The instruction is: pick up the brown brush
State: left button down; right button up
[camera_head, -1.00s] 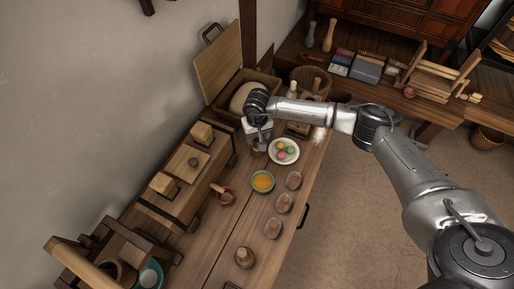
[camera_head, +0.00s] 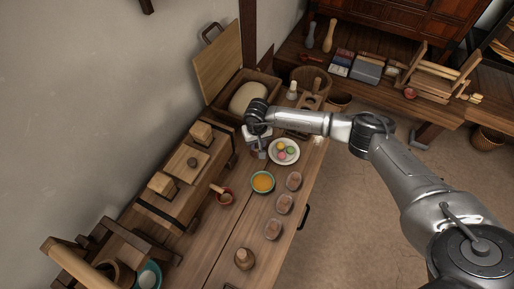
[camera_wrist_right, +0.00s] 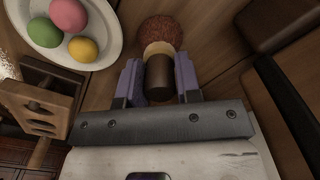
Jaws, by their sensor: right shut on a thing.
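The brown brush (camera_wrist_right: 158,78) shows in the right wrist view, with a dark handle, a pale collar and reddish-brown bristles at the far end. My right gripper (camera_wrist_right: 159,80) is shut on its handle, one purple finger pad on each side. In the head view my right gripper (camera_head: 257,150) is over the long wooden table, just left of the white plate of coloured balls. The brush is mostly hidden there by the gripper. I cannot tell whether the brush is clear of the table. My left gripper is not in view.
The white plate (camera_head: 295,157) with several coloured balls is close to the gripper; a teal bowl of yellow stuff (camera_head: 262,182) is nearer. A wooden slotted rack (camera_wrist_right: 38,100) is beside the gripper in the wrist view. Wooden blocks on a chest (camera_head: 180,203) stand left.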

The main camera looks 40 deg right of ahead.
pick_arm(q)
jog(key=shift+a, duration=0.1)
pick_arm(e)
jog(key=shift+c, duration=0.9)
